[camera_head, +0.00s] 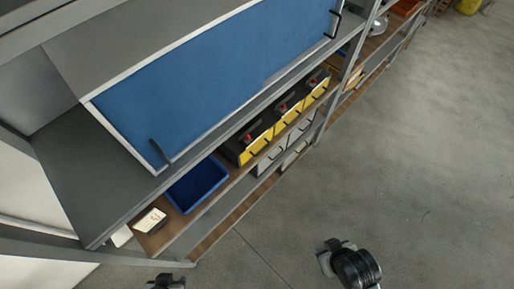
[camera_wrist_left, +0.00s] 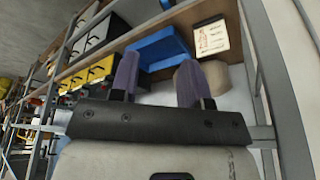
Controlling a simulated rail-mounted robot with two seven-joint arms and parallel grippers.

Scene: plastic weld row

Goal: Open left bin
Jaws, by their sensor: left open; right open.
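A row of yellow-fronted bins (camera_head: 257,147) with dark tops and black handles stands on a shelf under the blue panel. The leftmost is next to the blue tray. The bins also show at the left in the left wrist view (camera_wrist_left: 101,69). Grey-white bins (camera_head: 270,160) with black handles sit on the shelf below. Which of these the task means by the left bin, I cannot tell. My left gripper (camera_wrist_left: 157,80) is open and empty, its purple fingers apart, clear of the bins. My right gripper (camera_head: 335,252) is open and empty over the floor, away from the shelves.
A large blue panel (camera_head: 215,75) with black handles slopes above the shelves. A blue tray (camera_head: 197,183) and a white card (camera_head: 150,220) are left of the yellow bins. Metal posts (camera_head: 345,70) divide the rack. The grey floor (camera_head: 420,160) on the right is clear.

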